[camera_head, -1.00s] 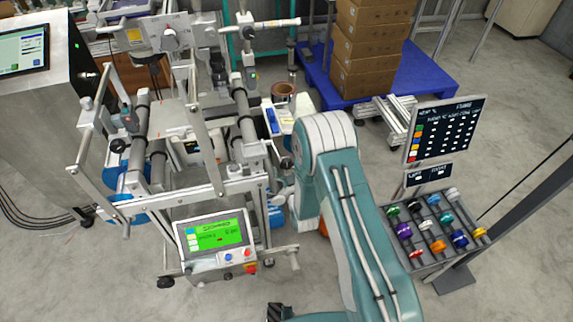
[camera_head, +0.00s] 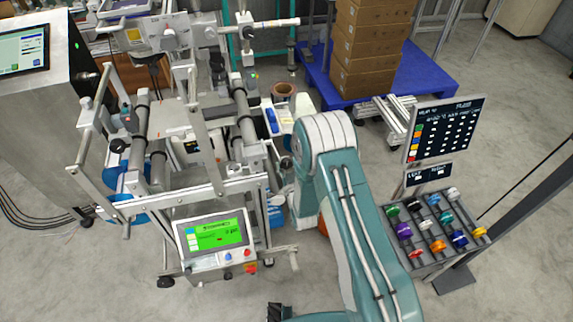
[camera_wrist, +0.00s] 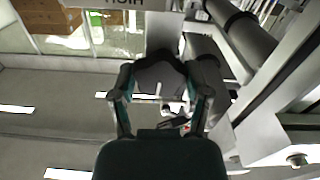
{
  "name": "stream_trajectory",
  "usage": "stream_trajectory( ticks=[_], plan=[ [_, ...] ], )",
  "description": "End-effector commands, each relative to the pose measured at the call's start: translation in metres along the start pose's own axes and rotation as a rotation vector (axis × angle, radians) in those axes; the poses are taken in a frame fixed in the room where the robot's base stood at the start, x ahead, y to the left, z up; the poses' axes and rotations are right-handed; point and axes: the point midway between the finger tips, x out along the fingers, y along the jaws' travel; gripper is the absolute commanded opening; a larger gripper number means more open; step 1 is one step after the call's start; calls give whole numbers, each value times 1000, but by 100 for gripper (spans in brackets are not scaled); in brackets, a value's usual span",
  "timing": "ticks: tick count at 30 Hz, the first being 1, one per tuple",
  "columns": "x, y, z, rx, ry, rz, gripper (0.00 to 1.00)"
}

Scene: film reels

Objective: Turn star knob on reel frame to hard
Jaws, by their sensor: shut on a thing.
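The reel frame (camera_head: 197,110) is the grey metal structure with rollers at left in the head view. In the wrist view, my gripper (camera_wrist: 163,92) has a finger on each side of a dark, rounded, lobed thing, which I take to be the star knob (camera_wrist: 160,74). The fingers are closed against its sides. Its turning angle and any marks on it cannot be made out. In the head view my arm hides the gripper and the knob it holds.
A control panel with a green screen (camera_head: 217,234) stands at the frame's front. A rack of coloured spools (camera_head: 435,228) and a dark board (camera_head: 444,130) are at right. Boxes (camera_head: 368,45) sit on a blue pallet (camera_head: 405,75) behind. Rollers (camera_wrist: 247,37) pass close at right in the wrist view.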

Motion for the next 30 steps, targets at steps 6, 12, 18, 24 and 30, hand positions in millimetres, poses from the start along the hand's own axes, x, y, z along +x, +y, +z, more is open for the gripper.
stream_trajectory(
  ticks=[6, 12, 18, 24, 30],
  plan=[
    [1, 0, -1, 129, 3, -3, 14],
    [1, 0, -1, 301, 4, -3, 14],
    [2, 1, -1, 473, 4, -3, 14],
    [2, 2, 0, 617, 4, -3, 14],
    [2, 2, 0, 715, 4, -2, 14]
  ],
)
